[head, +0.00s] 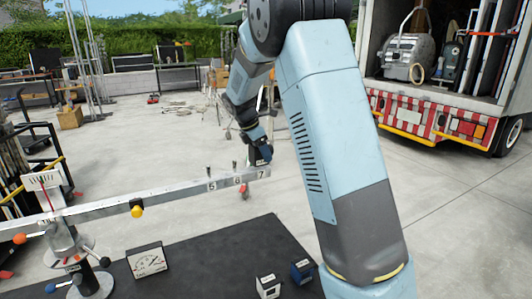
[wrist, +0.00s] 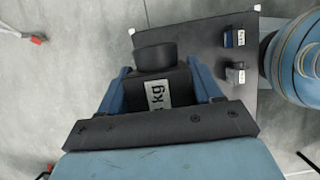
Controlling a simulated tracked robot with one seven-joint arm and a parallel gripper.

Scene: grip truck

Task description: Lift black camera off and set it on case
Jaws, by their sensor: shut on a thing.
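My gripper (head: 261,148) is beyond the right end of the metal beam, close to the number 7. In the wrist view, its blue fingers (wrist: 156,88) are shut on both sides of a black block with a round, lens-like part. I take this for the black camera (wrist: 153,58); a white label on it reads "kg". In the head view the camera (head: 254,157) is mostly hidden by my gripper, and I cannot tell whether it touches the beam. The dark flat top of the case (head: 215,262) lies below the beam; it also shows in the wrist view (wrist: 203,75).
The numbered beam (head: 170,193) rests on a grey stand (head: 66,240) at the left. A dial card (head: 147,261), a white block (head: 268,286) and a blue block (head: 301,270) stand on the case. An open truck (head: 440,95) is at the back right. The concrete floor is mostly clear.

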